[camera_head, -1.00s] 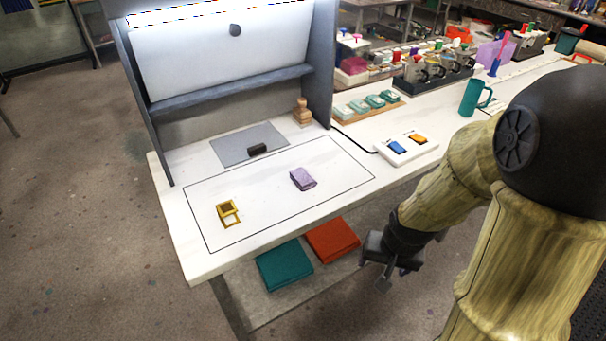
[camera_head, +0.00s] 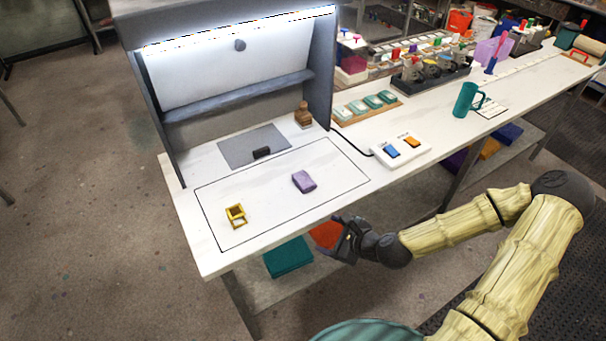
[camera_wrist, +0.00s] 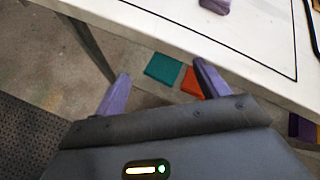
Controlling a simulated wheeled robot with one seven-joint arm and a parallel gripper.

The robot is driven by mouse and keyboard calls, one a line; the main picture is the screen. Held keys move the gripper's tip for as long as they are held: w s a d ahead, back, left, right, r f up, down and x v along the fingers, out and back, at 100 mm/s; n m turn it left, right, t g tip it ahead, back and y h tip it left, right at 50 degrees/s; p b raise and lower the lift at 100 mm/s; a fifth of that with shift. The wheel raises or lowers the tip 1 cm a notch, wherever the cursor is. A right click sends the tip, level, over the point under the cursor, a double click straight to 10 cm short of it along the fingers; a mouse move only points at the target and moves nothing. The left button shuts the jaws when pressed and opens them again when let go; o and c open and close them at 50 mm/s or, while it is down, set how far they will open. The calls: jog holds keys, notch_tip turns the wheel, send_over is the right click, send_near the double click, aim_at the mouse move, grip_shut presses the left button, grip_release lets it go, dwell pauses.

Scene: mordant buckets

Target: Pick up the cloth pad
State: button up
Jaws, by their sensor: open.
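The lilac block-shaped thing, which looks like the cloth pad (camera_head: 304,181), lies inside the black outlined rectangle on the white table (camera_head: 270,222). Its lower part also shows at the top edge of the wrist view (camera_wrist: 215,5). My gripper (camera_head: 343,238) is off the table's front edge, to the right of and nearer than the pad, and apart from it. In the wrist view my gripper (camera_wrist: 162,86) has its two purple fingers spread wide with nothing between them.
A small yellow frame-like object (camera_head: 235,215) stands left of the pad. A switch box (camera_head: 402,152) lies to the right. Teal (camera_head: 288,257) and orange (camera_head: 325,234) folded pieces lie on the lower shelf.

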jog(key=w+d+r+m+t+p, duration=0.1)
jog(key=w+d+r+m+t, duration=0.1)
jog(key=w+r+m+t, duration=0.2)
notch_tip(320, 180, up, 2)
jog(key=m, duration=0.3)
jog(key=shift+w+d+r+m+p, duration=0.15)
jog(key=shift+w+r+m+p, duration=0.15)
jog(key=shift+p, duration=0.1)
jog(key=shift+f, duration=0.15)
jog(key=w+b, duration=0.1)
jog(key=b, duration=0.3)
jog(key=shift+f, duration=0.35)
jog(key=b, duration=0.3)
jog(key=shift+w+a+f, duration=0.15)
jog(key=shift+w+a, duration=0.1)
jog(key=shift+w+a+f+b, duration=0.1)
jog(key=shift+a+b, duration=0.2)
jog(key=shift+b, duration=0.9)
